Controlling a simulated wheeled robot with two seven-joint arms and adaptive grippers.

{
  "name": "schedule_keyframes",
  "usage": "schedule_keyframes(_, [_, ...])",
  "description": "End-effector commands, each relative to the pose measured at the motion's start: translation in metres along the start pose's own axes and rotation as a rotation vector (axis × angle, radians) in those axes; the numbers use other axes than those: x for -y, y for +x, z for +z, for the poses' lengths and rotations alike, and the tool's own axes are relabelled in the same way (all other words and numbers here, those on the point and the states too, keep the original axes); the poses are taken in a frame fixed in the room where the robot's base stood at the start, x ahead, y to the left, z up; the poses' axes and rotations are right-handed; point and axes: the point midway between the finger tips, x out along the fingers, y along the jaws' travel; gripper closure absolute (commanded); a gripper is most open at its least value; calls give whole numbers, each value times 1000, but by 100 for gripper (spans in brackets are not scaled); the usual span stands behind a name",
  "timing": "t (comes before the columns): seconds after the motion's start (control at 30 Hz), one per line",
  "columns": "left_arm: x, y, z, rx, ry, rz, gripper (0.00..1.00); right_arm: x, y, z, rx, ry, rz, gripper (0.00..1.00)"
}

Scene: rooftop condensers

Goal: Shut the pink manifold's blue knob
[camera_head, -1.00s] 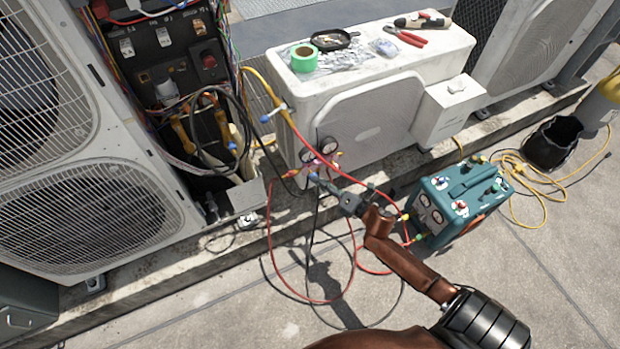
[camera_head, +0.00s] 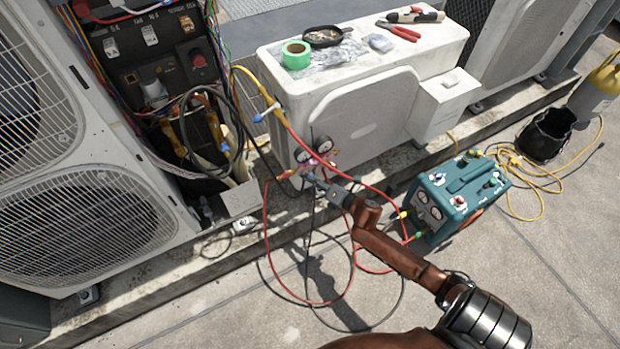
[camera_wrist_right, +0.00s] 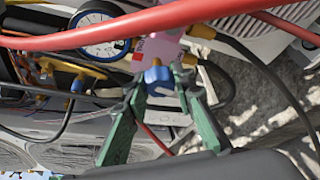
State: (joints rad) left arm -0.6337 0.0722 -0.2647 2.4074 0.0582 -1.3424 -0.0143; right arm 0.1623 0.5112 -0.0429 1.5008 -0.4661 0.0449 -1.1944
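The pink manifold (camera_head: 318,166) hangs with two round gauges (camera_head: 322,144) at the front left of the white condenser. In the right wrist view its pink body (camera_wrist_right: 160,48) shows with a blue knob (camera_wrist_right: 158,78) facing my gripper. My right gripper (camera_head: 314,182) is at the manifold. In the wrist view its green fingers (camera_wrist_right: 163,97) stand apart, one on each side of the blue knob. A gap shows at the knob's right; contact at the left fingertip is unclear. My left gripper is not in view.
A red hose (camera_wrist_right: 120,27) crosses in front of the gauge in the wrist view. More hoses loop below the manifold. A teal recovery machine (camera_head: 455,200) stands right of my right arm. An open electrical cabinet (camera_head: 160,70) is at left. Tools and green tape (camera_head: 296,54) lie on the white condenser (camera_head: 350,105).

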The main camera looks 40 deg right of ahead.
Motion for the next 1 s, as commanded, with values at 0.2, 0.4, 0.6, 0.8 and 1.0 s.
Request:
schedule_keyframes(0.2, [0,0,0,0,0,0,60,0,0,0,0,0,0,93])
schedule_keyframes(0.4, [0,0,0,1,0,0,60,0,0,0,0,1,0,100])
schedule_keyframes(0.6, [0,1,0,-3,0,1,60,1,0,0,1,31,11,100])
schedule_keyframes(0.8, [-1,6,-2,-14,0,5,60,3,0,-1,1,125,48,100])
schedule_keyframes(1.0, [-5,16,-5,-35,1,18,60,4,0,-1,2,278,111,100])
